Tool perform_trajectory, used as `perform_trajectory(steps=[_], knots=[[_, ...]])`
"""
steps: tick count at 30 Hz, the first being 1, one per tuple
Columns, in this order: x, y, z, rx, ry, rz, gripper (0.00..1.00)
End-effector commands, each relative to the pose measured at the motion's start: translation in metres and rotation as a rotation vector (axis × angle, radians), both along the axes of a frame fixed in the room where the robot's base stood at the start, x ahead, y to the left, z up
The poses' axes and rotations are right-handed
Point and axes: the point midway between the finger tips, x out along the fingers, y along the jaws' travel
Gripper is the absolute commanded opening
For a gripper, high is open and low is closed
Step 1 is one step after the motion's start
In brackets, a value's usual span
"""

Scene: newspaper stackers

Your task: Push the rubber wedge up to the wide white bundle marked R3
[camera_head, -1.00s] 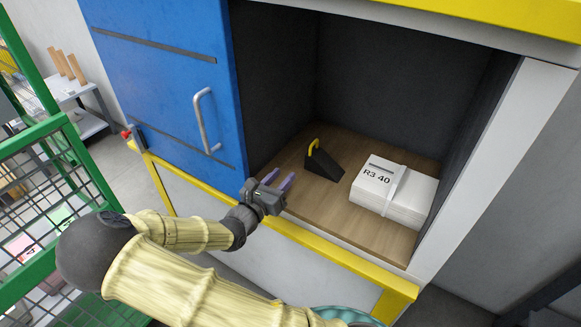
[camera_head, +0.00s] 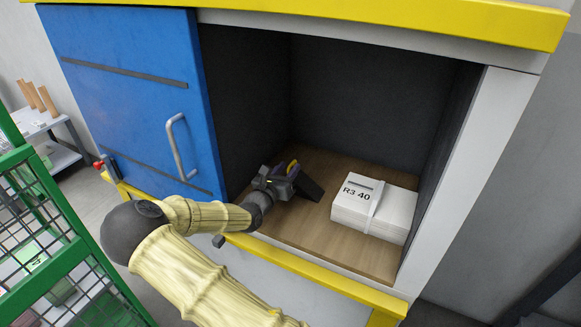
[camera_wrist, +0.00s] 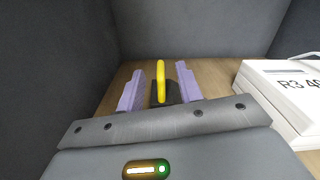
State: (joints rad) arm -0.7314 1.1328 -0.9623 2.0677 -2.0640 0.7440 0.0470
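The rubber wedge (camera_head: 309,188) is black with a yellow handle and sits on the wooden floor of the compartment, left of the bundle. In the wrist view its yellow handle (camera_wrist: 161,82) stands upright between my two purple fingers. The wide white bundle marked R3 40 (camera_head: 372,211) lies to the right with a band around it, a gap of bare wood from the wedge. It also shows at the right edge of the wrist view (camera_wrist: 287,103). My gripper (camera_head: 290,172) is open, with its fingers on either side of the handle; I see no contact. My gripper partly hides the wedge.
The compartment has dark walls and a wooden floor (camera_head: 290,222). A blue door (camera_head: 135,95) with a metal handle is at its left. A yellow edge (camera_head: 315,272) runs along the front. A green mesh cage (camera_head: 45,240) stands at the far left.

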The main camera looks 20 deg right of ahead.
Motion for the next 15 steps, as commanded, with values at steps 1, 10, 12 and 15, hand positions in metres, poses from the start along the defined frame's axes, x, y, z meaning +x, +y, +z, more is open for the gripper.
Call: perform_trajectory(steps=[1,10,12,15], knots=[[0.004,-0.006,-0.001,-0.001,-0.001,-0.001,0.36],[0.016,-0.020,0.000,0.000,0.000,0.001,0.36],[0.016,-0.020,0.000,0.000,0.000,0.001,0.36],[0.016,-0.020,0.000,0.000,0.000,0.001,0.36]])
